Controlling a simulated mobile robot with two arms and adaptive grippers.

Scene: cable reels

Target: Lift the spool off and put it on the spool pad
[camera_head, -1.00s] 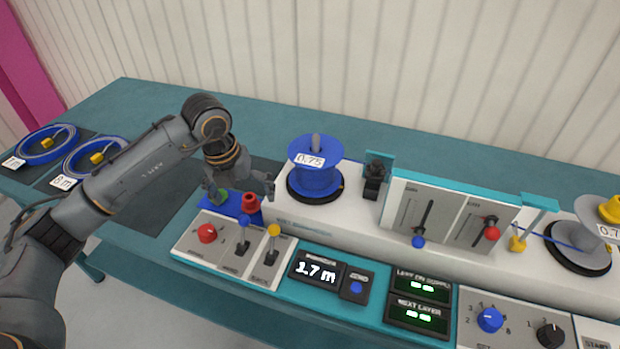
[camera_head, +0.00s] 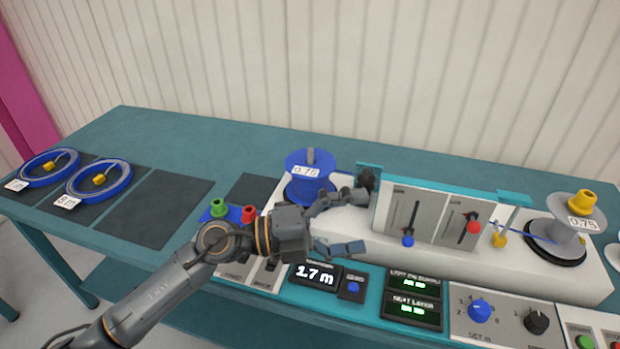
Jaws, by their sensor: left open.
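A blue spool (camera_head: 310,184) labelled 0.75 stands upright on a post at the left end of the white machine. My left gripper (camera_head: 360,221) is open and empty, pointing right, in front of and just right of the blue spool's base. Its fingers hang over the machine's top. Dark pads lie on the table, one bare pad (camera_head: 155,205) and one partly hidden pad (camera_head: 247,188); I cannot tell which is the spool pad. My right gripper is out of view.
Two blue cable coils (camera_head: 48,167) (camera_head: 98,180) lie on pads at the left. A panel with levers (camera_head: 435,215) rises right of my gripper. Green and red knobs (camera_head: 249,213) stand behind my wrist. The table's back left is clear.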

